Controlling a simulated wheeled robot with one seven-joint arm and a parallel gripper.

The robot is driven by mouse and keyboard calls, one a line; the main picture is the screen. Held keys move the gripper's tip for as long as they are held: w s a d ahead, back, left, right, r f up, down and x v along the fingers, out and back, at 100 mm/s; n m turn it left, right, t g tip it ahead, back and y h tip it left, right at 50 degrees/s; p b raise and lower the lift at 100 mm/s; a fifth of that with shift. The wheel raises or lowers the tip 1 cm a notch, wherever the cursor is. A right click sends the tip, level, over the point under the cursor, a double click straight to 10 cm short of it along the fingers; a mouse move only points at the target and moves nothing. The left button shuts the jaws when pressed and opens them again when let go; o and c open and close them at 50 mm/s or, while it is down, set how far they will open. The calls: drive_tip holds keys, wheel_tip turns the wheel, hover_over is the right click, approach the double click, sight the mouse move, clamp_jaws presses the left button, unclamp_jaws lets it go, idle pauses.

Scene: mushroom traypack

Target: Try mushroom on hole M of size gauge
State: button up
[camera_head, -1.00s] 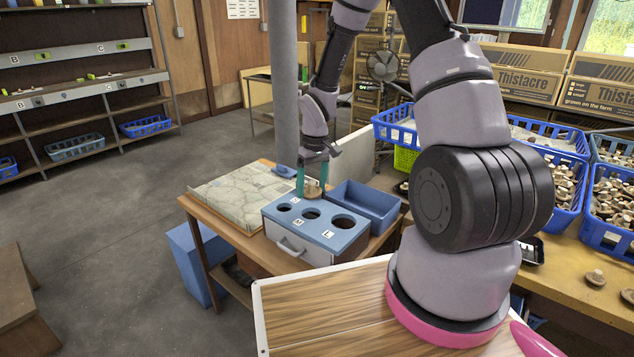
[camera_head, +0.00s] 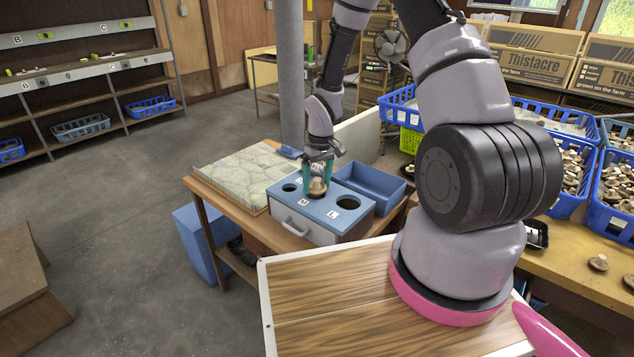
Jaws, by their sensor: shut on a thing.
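The size gauge (camera_head: 322,212) is a box with a blue top on the wooden side table, with a small hole at left, a middle hole marked M and a large hole (camera_head: 348,203) marked L. My gripper (camera_head: 318,187) points down over the middle of the gauge, its teal fingers shut on a mushroom (camera_head: 317,188) with a pale brown cap. The mushroom is at hole M and covers it from this view. I cannot tell whether it touches the rim or hangs just above it.
A blue open bin (camera_head: 370,182) stands right behind the gauge. A stone-patterned board (camera_head: 245,176) lies to its left. Blue crates of mushrooms (camera_head: 612,205) fill the bench at right. A wood-topped surface (camera_head: 335,300) is clear in front.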

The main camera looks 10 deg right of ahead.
drive_tip(key=o, duration=0.7)
drive_tip(key=shift+r, duration=0.1)
drive_tip(key=r, duration=1)
drive_tip(key=shift+w+d+r, duration=0.2)
drive_tip(key=shift+d+r, duration=0.1)
drive_tip(key=shift+d, duration=0.1)
drive_tip(key=shift+r, duration=0.1)
drive_tip(key=s+d+r+m+t, duration=0.2)
drive_tip(key=s+r, duration=0.2)
drive_tip(key=r, duration=0.5)
drive_tip(key=s+d+r+m+t, duration=0.1)
drive_tip(key=s+r+m, duration=0.1)
drive_tip(key=s+r, duration=0.5)
drive_tip(key=s+d+r+m+t, duration=0.2)
drive_tip(key=r, duration=1)
drive_tip(key=s+r, duration=0.1)
drive_tip(key=s, duration=0.2)
drive_tip(key=s+r+m+t, duration=0.1)
drive_tip(key=s+r, duration=0.1)
drive_tip(key=s, duration=0.1)
drive_tip(key=s+r+m+t+y, duration=0.1)
drive_tip(key=s+r, duration=0.1)
drive_tip(key=s, duration=0.1)
drive_tip(key=shift+s+a, duration=0.15)
drive_tip(key=shift+s, duration=0.15)
